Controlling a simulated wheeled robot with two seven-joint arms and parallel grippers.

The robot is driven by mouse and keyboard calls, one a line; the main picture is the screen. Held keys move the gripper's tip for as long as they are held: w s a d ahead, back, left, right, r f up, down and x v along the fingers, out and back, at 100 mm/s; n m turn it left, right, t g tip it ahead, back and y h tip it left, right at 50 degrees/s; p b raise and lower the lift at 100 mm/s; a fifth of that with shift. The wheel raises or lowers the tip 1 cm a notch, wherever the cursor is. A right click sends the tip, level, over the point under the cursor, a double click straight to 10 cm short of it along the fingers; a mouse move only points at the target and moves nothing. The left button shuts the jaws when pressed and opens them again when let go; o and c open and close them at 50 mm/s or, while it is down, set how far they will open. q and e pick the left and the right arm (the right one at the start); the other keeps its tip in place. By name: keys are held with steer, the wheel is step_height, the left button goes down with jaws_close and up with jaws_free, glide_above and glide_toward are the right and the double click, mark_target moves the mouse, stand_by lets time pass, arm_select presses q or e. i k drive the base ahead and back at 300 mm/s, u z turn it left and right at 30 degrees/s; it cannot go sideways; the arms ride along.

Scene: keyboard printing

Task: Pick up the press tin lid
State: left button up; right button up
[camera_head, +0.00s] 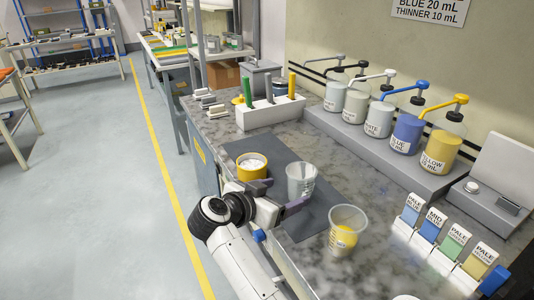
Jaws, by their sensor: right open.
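A yellow round tin (252,170) stands on the dark mat near the bench's left edge; its open top shows pale contents. A small flat yellow disc (238,100), which looks like the press tin lid, lies further back beside the tool holder, partly hidden. My right gripper (288,193) is open, low over the mat. One finger is close to the yellow tin and the other is near the clear cup (301,179); I cannot tell whether either touches. The gripper is well short of the disc. My left gripper is out of view.
A second clear cup (345,232) with yellow liquid stands at the front right. A white holder (268,112) with upright coloured tools stands behind the mat (321,213). Pump bottles (441,148) line a grey ledge on the right. Small labelled colour packs (453,243) stand at front right.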

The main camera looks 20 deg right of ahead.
mark_target(241, 100)
steer(key=u, duration=0.35)
steer(key=i, duration=4.9)
steer(key=z, duration=2.5)
